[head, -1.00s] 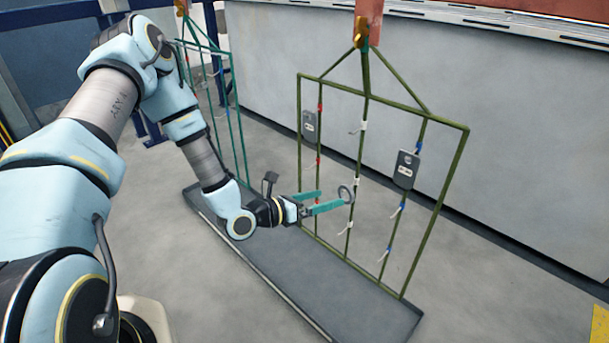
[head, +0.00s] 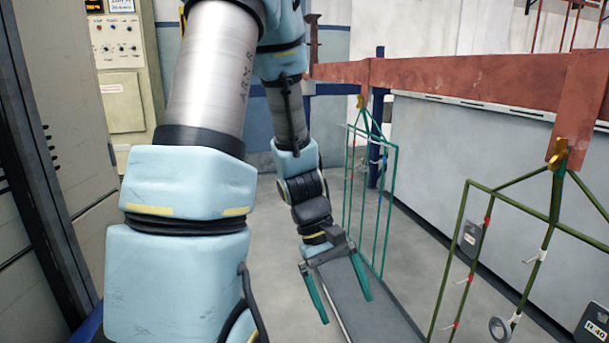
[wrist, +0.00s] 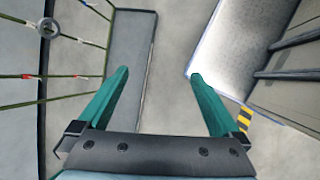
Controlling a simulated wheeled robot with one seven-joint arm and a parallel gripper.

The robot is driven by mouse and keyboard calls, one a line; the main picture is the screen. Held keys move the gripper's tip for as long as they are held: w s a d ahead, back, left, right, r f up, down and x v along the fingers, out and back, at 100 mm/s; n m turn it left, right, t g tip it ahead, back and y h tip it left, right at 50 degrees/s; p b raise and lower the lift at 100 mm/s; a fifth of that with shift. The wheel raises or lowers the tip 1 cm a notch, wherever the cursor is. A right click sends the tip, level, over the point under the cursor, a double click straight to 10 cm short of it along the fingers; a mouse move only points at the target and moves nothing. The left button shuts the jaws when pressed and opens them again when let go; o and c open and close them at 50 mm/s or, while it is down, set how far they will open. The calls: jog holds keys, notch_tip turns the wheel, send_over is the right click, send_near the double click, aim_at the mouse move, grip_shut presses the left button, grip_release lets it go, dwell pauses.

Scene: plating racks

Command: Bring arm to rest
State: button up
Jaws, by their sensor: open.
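My gripper (head: 342,292) is open and empty, its two green fingers spread apart and pointing down in the head view. It hangs in free air above the grey drip tray (head: 385,300), to the left of the near olive-green rack. In the wrist view the fingers of my gripper (wrist: 158,88) are wide apart with only floor and tray edge between them. A grey ring (head: 500,329) hangs on the near rack (head: 447,262), apart from the gripper; it also shows in the wrist view (wrist: 48,28).
A second, teal rack (head: 394,205) hangs farther back from the reddish bar (head: 440,72). Dark grey plates (head: 594,328) hang on the near rack. A grey cabinet (head: 45,150) stands close on the left. A control panel (head: 120,45) is behind it. Some floor is open between.

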jog(key=w+a+r+m+t+y, duration=0.2)
jog(key=w+a+r+t, duration=0.1)
jog(key=a, duration=0.4)
jog(key=w+a+r+m+t+y, duration=0.2)
jog(key=a+r, duration=0.1)
jog(key=a, duration=0.3)
notch_tip(320, 180, up, 17)
jog(key=p, duration=1.6)
jog(key=shift+w+a+r+m+t+p, duration=0.15)
jog(key=shift+w+a+m+t+p, duration=0.05)
jog(key=shift+a+m+t+p, duration=0.2)
